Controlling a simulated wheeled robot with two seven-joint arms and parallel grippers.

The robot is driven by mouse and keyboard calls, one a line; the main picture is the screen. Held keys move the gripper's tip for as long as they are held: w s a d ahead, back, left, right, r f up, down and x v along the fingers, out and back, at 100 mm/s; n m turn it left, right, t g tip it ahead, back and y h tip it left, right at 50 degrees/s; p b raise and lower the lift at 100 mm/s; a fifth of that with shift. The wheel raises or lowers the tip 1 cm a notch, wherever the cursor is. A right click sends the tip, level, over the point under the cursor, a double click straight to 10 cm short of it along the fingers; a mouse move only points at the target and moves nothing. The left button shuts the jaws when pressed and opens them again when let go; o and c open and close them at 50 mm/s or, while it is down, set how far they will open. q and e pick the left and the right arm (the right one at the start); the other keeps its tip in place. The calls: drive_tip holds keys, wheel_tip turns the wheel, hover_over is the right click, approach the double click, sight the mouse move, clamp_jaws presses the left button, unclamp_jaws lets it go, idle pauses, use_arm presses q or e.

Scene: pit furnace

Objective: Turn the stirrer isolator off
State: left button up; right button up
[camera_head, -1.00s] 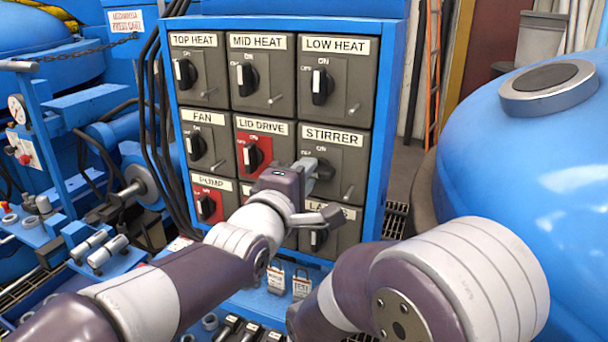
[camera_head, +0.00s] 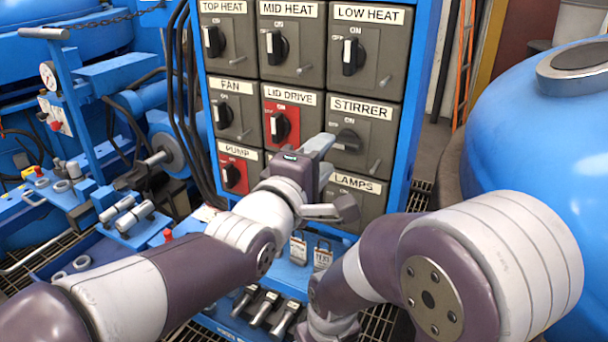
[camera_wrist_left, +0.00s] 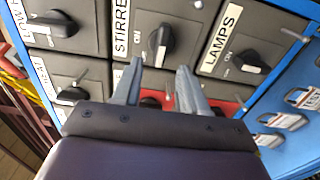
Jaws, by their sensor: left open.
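The stirrer isolator (camera_head: 347,143) is a dark rotary knob on a grey panel labelled STIRRER, in the right column, middle row. In the left wrist view the knob (camera_wrist_left: 160,44) has its white mark pointing down, toward the panel's OFF side; the picture there is turned on its side. My left gripper (camera_head: 331,178) is open and empty, in front of and below the knob in the head view. In the left wrist view its fingers (camera_wrist_left: 160,72) stand apart, their tips just short of the knob, with nothing between them. My right gripper is out of view.
The LAMPS switch (camera_wrist_left: 250,62) is directly below the stirrer one, and the red LID DRIVE panel (camera_head: 278,125) is left of it. Other heat switches sit above. Padlocks (camera_head: 322,256) hang below the cabinet. A large blue vessel (camera_head: 540,130) stands right.

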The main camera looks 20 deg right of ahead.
use_arm(q)
drive_tip(key=v, duration=0.8)
drive_tip(key=shift+s, duration=0.1)
